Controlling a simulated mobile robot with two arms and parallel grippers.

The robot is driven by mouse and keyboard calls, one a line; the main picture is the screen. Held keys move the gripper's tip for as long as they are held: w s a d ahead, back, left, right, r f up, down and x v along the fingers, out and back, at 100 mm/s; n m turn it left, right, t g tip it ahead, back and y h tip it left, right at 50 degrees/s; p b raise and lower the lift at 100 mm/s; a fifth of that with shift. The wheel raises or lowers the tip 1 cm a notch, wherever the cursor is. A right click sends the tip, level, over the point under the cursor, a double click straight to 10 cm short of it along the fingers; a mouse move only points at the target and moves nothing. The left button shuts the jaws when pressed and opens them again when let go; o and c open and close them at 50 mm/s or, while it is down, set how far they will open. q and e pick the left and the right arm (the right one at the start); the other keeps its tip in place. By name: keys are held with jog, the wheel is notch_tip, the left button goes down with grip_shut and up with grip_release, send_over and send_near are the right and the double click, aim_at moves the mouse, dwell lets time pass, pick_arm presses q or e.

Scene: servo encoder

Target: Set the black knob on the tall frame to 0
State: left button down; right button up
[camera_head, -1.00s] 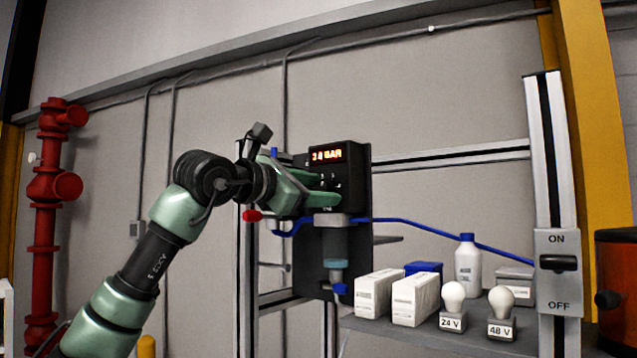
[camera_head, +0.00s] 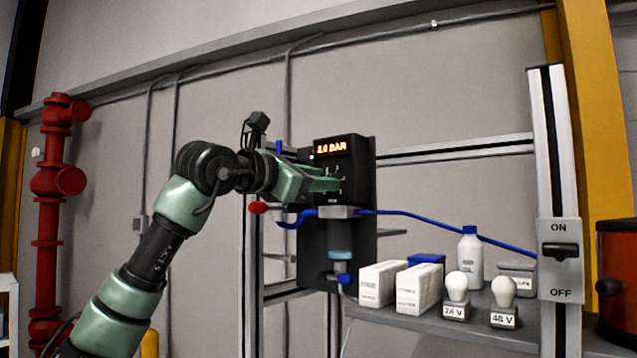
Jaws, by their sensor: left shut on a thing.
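The tall frame holds a black panel (camera_head: 314,245) with a red-lit display (camera_head: 331,147) at its top. The display reads a value in BAR, seemingly 2.0 or 3.0, with blurred digits. My left gripper (camera_head: 333,182) reaches in from the left to the panel face just under the display. Its green fingers are shut on the black knob, which they mostly hide; the knob's marks cannot be read. My right gripper is not in view.
A blue hose (camera_head: 425,217) runs right from the grey fitting (camera_head: 340,212) below my gripper. A red knob (camera_head: 258,208) is close under my wrist. The shelf at right holds white boxes (camera_head: 418,290), a bottle (camera_head: 470,258) and bulbs. An ON/OFF switch (camera_head: 560,251) is on the right post.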

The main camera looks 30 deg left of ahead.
pick_arm(q)
jog(key=shift+s+n+y+b, duration=0.1)
jog(key=shift+n+y+b, duration=0.45)
jog(key=shift+n+b, duration=4.7)
jog(key=shift+n+y+p, duration=0.5)
jog(key=shift+n+y, duration=0.05)
jog(key=shift+n, duration=10.3)
